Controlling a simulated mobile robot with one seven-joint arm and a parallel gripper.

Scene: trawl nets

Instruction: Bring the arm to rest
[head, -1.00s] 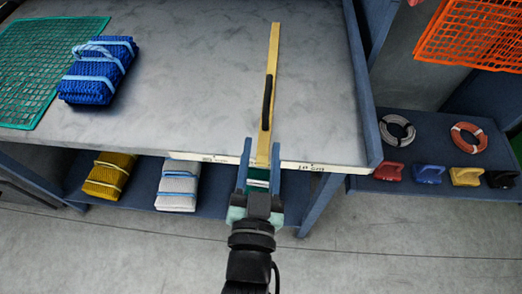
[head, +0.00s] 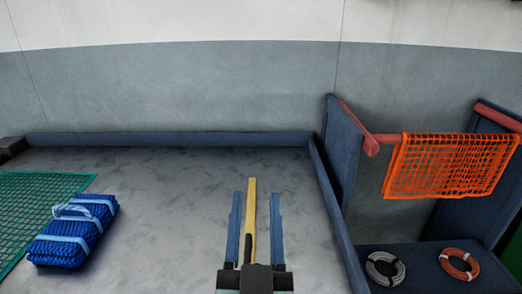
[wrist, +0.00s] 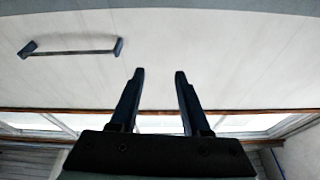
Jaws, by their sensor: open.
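My gripper (head: 255,197) is in the lower middle of the head view, its two blue fingers apart and pointing up the picture. In the wrist view the fingers (wrist: 160,75) are also apart, with nothing between them. They point toward a pale surface, with no table in sight there. A yellow strip (head: 250,200) shows between the fingers in the head view. It appears to lie on the grey table behind them, and its lower part is hidden by my gripper.
The grey table (head: 165,180) has a raised blue rim. A blue folded net bundle (head: 78,232) and a green net (head: 35,205) lie at left. At right, an orange net (head: 450,165) hangs on a rail above grey (head: 385,268) and orange (head: 460,264) coils. A dark bar (wrist: 72,52) shows in the wrist view.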

